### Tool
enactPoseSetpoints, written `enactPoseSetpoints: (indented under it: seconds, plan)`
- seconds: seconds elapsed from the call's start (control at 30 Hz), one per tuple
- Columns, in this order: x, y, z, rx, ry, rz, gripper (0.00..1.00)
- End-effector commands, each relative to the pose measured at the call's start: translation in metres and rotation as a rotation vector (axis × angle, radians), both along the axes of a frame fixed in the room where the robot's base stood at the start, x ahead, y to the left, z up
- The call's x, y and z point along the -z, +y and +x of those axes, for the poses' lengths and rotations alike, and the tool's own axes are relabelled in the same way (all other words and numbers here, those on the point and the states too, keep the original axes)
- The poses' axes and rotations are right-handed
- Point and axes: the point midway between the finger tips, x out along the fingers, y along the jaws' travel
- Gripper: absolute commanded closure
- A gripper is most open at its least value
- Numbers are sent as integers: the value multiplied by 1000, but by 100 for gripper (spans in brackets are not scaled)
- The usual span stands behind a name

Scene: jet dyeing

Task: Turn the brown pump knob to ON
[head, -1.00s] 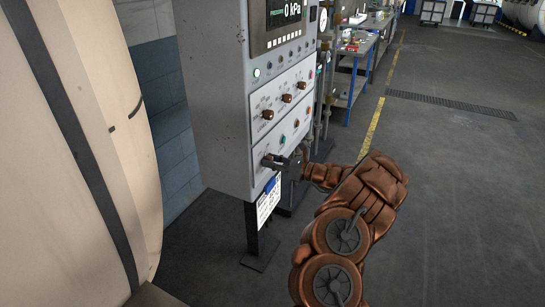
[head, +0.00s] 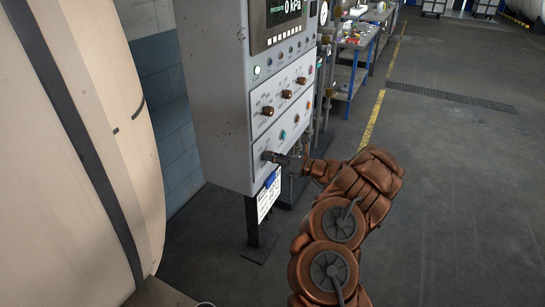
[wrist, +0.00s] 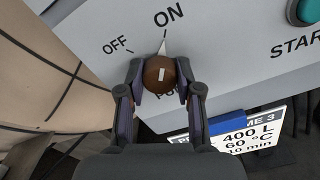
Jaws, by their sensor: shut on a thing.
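The round brown pump knob (wrist: 159,75) is on the grey panel, in the middle of the wrist view. A white line marks its face, and a white pointer (wrist: 163,46) above it aims up toward the printed ON label (wrist: 169,14). The OFF label (wrist: 116,45) is to the upper left. My gripper (wrist: 160,82) is shut on the knob, one finger on each side. In the head view my gripper (head: 278,159) is at the lower left of the control panel (head: 222,110), and the knob is mostly hidden there.
A green START button (wrist: 306,10) is at the upper right of the wrist view. A white card (head: 268,197) hangs below the panel. Three brown knobs (head: 287,94) sit higher up. A large beige vessel (head: 90,130) stands left; the floor on the right is clear.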

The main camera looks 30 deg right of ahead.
Motion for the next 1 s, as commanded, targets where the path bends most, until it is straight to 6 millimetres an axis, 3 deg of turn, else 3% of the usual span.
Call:
enactPoseSetpoints:
  seconds: [0.17,0.2,0.43,0.77,1.0]
  plan:
    - [-4,-3,1,8,-7,0,100]
    - [-4,-3,1,8,-7,0,64]
    - [-2,-1,1,4,-5,-1,40]
    - [-1,-1,-1,1,-3,0,40]
    - [-1,-16,-24,4,-3,1,40]
